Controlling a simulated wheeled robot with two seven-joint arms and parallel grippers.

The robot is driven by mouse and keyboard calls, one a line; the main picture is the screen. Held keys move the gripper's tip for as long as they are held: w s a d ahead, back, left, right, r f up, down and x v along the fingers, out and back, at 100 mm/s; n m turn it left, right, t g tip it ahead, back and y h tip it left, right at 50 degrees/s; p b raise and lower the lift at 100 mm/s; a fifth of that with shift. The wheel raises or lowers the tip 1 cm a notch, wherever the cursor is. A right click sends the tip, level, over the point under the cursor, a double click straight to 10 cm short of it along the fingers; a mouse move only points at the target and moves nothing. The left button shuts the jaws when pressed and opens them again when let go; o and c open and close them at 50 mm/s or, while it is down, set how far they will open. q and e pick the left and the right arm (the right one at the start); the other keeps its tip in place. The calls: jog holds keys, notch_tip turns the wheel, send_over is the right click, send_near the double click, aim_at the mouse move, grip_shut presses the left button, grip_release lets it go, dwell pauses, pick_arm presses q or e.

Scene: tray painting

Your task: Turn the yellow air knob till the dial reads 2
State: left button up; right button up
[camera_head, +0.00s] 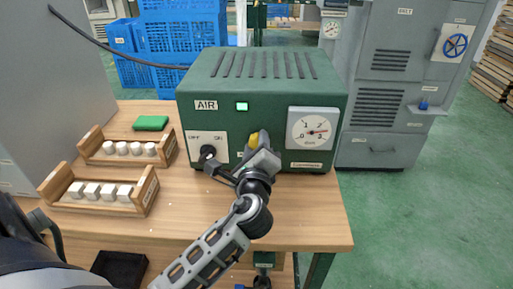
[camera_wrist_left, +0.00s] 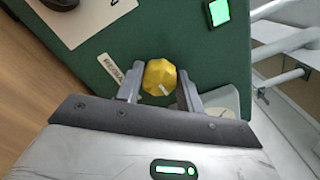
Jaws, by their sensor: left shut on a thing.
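The yellow air knob (camera_head: 254,139) is on the front of the green AIR box (camera_head: 222,92), mostly hidden behind my left gripper (camera_head: 262,150) in the head view. In the left wrist view the faceted yellow knob (camera_wrist_left: 160,77) sits between the two fingers of my left gripper (camera_wrist_left: 159,88), which is shut on it. The round white dial (camera_head: 312,131) is right of the knob. Its red needle points right, near the 3 and past the 2. A green lamp (camera_head: 242,106) is lit above the knob. My right gripper is not in view.
A black OFF/ON switch (camera_head: 208,152) is left of the knob. Two wooden racks (camera_head: 148,191) (camera_head: 168,148) with white pieces and a green block (camera_head: 151,123) are on the table's left. Bare tabletop (camera_head: 310,215) lies in front of the box's right side.

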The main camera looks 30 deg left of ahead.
pick_arm(q)
jog(key=n+b, duration=0.1)
jog(key=n, duration=0.2)
jog(key=shift+f, duration=0.2)
jog(key=shift+a+n+b, duration=0.1)
jog(key=shift+n+b, duration=0.35)
jog(key=shift+n, duration=0.75)
jog(key=shift+n+b, duration=0.3)
jog(key=shift+n, duration=0.8)
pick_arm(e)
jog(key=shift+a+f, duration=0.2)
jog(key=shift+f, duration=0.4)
pick_arm(q)
jog(key=shift+r, duration=0.1)
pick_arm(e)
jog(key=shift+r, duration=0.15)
pick_arm(q)
jog(key=o, duration=1)
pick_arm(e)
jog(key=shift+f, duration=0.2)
